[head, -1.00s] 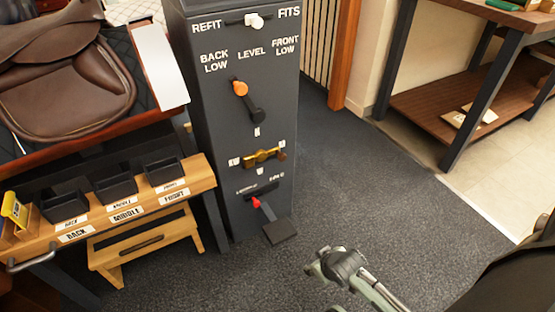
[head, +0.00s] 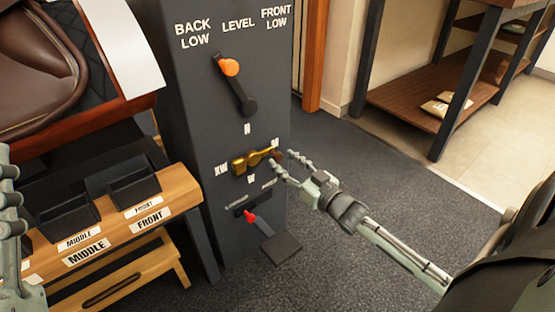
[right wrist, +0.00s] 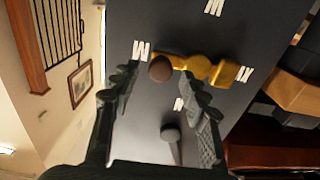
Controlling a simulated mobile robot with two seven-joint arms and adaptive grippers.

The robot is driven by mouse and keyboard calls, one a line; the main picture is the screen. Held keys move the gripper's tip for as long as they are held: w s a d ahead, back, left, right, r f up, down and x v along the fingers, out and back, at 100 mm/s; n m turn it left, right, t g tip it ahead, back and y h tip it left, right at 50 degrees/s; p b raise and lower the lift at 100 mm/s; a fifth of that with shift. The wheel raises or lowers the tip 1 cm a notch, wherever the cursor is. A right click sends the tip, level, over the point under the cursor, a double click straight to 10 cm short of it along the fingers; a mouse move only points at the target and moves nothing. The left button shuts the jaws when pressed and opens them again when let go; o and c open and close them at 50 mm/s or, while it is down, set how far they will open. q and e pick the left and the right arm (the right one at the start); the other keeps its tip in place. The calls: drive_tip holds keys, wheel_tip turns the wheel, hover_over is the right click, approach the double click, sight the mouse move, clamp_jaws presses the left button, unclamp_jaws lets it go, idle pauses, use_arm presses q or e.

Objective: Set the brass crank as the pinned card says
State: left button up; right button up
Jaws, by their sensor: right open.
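The brass crank (head: 252,161) is on the front of the dark grey post, with its dark brown knob to the right. Small white marks surround it: N above, XW at left, others too small to read surely. My right gripper (head: 283,163) is open at the knob's right. In the right wrist view, which looks upside down, the brass crank (right wrist: 203,68) and its knob (right wrist: 160,68) lie ahead of the spread fingers (right wrist: 160,82). I cannot tell whether they touch. My left gripper (head: 8,190) is cut off at the left edge. No pinned card is readable.
Above the crank is an orange-tipped lever (head: 235,85) under BACK LOW, LEVEL and FRONT LOW; below is a red-tipped lever (head: 250,216). A wooden bench (head: 185,185) with black bins stands left. A shelf table (head: 420,95) stands at the back right. Carpet to the right is clear.

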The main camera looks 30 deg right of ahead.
sight(280, 158)
drive_tip(key=shift+w+a, duration=0.15)
drive_tip(key=shift+w, duration=1.45)
drive_tip(key=shift+c, duration=0.4)
clamp_jaws()
